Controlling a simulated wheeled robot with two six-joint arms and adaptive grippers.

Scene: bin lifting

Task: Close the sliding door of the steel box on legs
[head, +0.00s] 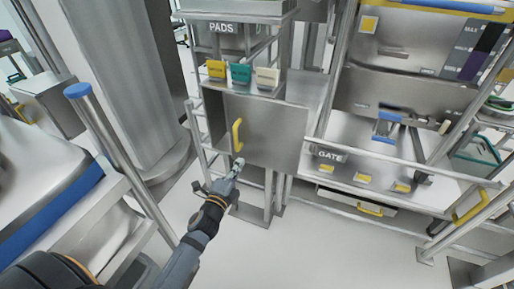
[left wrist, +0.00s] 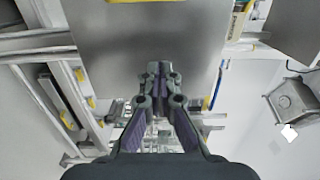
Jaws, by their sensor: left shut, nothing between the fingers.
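The steel box on legs (head: 298,92) stands in the middle of the head view. Its flat sliding door (head: 272,138) covers most of the front, and a dark gap shows at the left of the door. A yellow upright handle (head: 238,135) is near the door's left edge. My left gripper (head: 238,165) is shut and empty, just below the handle and in front of the door's lower part. In the left wrist view the shut fingers (left wrist: 158,72) point at the steel door panel (left wrist: 130,40), with the yellow handle (left wrist: 155,1) at the top edge. Contact cannot be told.
Yellow, green and cream bins (head: 241,73) stand on top of the box. A rail and a shelf marked GATE (head: 331,155) lie to the right. A blue-capped post (head: 78,91) and a blue-edged bench are at the left. Open floor (head: 300,240) is in front.

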